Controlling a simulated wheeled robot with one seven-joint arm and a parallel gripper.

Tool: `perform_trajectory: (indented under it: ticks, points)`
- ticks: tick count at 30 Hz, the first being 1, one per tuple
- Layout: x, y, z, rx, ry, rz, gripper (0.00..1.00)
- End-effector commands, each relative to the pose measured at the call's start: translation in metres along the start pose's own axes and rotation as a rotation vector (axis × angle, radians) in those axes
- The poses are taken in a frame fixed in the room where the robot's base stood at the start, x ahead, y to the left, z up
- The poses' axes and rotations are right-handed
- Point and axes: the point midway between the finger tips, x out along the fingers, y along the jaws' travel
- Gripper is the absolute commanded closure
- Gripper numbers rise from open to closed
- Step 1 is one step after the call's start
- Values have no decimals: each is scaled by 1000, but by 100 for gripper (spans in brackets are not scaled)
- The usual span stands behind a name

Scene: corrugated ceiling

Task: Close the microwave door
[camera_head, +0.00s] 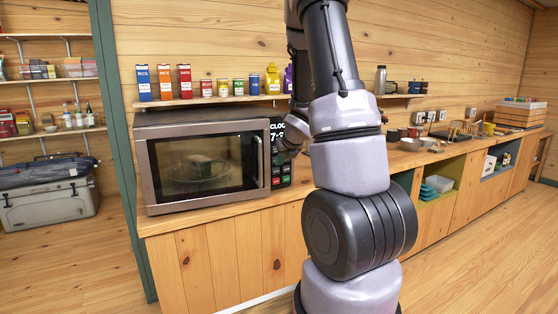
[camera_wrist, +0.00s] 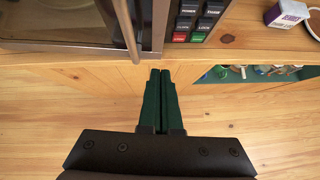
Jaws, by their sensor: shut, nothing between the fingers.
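The silver microwave (camera_head: 200,122) stands on the wooden counter, in the left half of the head view. Its door (camera_head: 155,165) has a dark window and looks flush with the front, or nearly so; I cannot tell if a small gap is left. The upright handle (camera_head: 260,160) is at the door's right edge and also shows in the wrist view (camera_wrist: 127,28). The control panel (camera_wrist: 198,18) is right of it. My gripper (camera_wrist: 160,73) is shut and empty, with its dark green fingers pointing at the microwave's lower front near the handle. In the head view my arm partly hides it.
A shelf above the microwave holds spice boxes (camera_head: 165,82) and jars. The counter (camera_head: 170,222) runs on to the right with bowls and crates. The floor in front is clear.

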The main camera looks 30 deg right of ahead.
Motion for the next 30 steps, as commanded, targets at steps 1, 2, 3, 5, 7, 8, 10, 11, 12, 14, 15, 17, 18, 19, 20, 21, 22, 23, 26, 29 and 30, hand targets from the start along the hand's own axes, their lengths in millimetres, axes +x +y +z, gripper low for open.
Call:
perform_trajectory:
  ticks: [1,2,3,5,7,8,10,11,12,14,15,17,18,19,20,21,22,23,26,29,30]
  points:
    - [10,0,-2,-1,5,0,100]
    - [16,0,-1,0,5,0,100]
    - [24,0,-1,-1,4,0,100]
    - [37,0,-1,-1,4,-1,100]
    - [52,-1,-2,0,4,-1,100]
    - [58,-1,-2,-1,4,0,100]
    - [72,-1,-1,1,3,-1,100]
    - [78,-1,-2,0,4,0,100]
    - [84,-1,1,0,1,-1,100]
    - [90,0,11,0,-1,1,100]
    - [94,-1,15,1,-1,-1,100]
    - [98,-1,20,1,-1,0,100]
    - [101,0,22,0,-1,0,100]
    - [102,0,24,0,0,0,100]
    - [104,0,25,0,0,0,100]
    - [105,0,27,0,0,0,100]
    - [106,0,28,0,0,0,100]
    - [106,0,28,0,0,0,100]
    - [107,0,28,1,1,0,100]
    - [107,0,28,0,1,0,100]
    - [107,0,28,0,1,0,100]
